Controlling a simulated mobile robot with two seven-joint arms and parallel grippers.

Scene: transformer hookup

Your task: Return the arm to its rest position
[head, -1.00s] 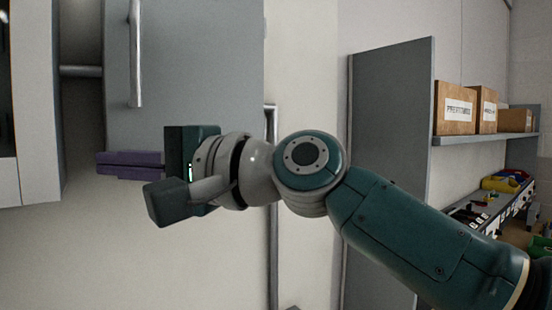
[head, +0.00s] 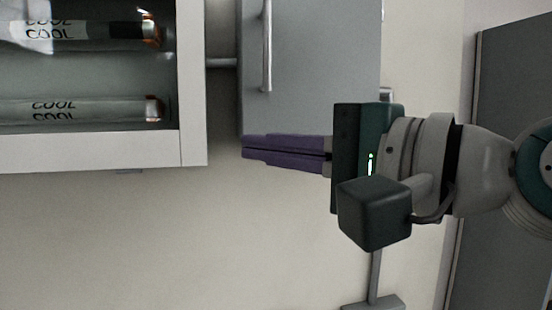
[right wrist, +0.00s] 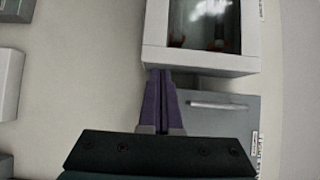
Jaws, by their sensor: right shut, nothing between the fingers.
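My right gripper (head: 245,148) comes in from the right in the head view, its purple fingers pointing left. The fingers lie together, shut with nothing between them, and they also show in the right wrist view (right wrist: 162,78). In the head view they overlap the lower edge of a grey wall box (head: 325,70); I cannot tell the gap in depth. My left gripper is in neither view.
An open white-framed cabinet (head: 190,90) with cylinders labelled COOL (head: 90,110) is at the upper left. The grey box has a bar handle (head: 267,45). A tall grey panel (head: 505,80) stands at the right. Bare wall (head: 150,240) fills the lower left.

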